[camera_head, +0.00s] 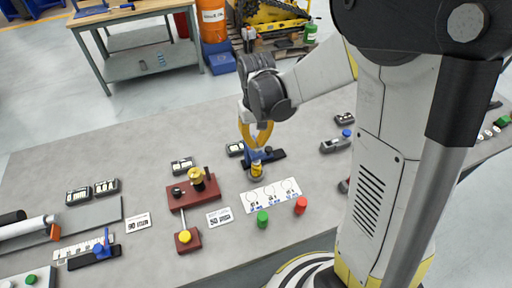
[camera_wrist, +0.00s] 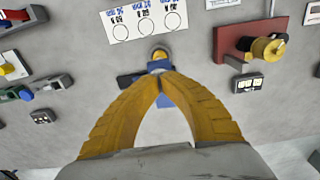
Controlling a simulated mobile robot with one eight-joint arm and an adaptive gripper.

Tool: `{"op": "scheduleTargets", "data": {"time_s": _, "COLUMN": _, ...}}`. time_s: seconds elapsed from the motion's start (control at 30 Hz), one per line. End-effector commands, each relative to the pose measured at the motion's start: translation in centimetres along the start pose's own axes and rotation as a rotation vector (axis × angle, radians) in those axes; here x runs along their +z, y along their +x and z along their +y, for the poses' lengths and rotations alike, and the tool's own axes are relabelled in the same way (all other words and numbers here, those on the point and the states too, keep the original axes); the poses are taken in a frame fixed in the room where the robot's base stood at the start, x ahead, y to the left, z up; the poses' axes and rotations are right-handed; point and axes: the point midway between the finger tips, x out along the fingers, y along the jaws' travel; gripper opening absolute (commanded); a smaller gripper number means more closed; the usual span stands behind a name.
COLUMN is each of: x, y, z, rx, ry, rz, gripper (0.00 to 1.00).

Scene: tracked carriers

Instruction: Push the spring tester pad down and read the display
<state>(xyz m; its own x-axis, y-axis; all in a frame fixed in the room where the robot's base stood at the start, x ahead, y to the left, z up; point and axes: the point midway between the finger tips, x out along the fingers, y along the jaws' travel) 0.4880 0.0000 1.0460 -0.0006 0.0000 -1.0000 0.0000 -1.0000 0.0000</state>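My gripper (camera_head: 256,148) points down with its two yellow fingers meeting at the tips. The fingertips also show in the wrist view (camera_wrist: 160,77), with no object clearly between them. Directly below or just behind them is a blue part on a dark base (camera_head: 274,156), with a small yellow cylinder (camera_head: 257,170) on the near side. The cylinder also shows just beyond the tips in the wrist view (camera_wrist: 160,54). I cannot tell whether the tips touch the blue part.
A white card with circles (camera_head: 272,195) lies in front, with a green cylinder (camera_head: 262,219) and a red cylinder (camera_head: 300,205) nearby. A dark red fixture (camera_head: 190,197) stands left. A grey device with a blue button (camera_head: 336,145) stands right.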

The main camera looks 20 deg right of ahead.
Motion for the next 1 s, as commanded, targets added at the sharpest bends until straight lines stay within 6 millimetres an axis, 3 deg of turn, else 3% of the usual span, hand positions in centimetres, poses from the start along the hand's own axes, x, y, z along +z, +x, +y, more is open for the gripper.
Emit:
{"op": "scheduleTargets", "data": {"time_s": 0.63, "x": 0.0, "y": -5.3, "z": 0.0, "rx": 0.000, "ry": 0.000, "rz": 0.001, "gripper": 0.00}}
{"op": "scheduleTargets", "data": {"time_s": 1.0, "x": 0.0, "y": -5.5, "z": 0.0, "rx": 0.000, "ry": 0.000, "rz": 0.001, "gripper": 0.00}}
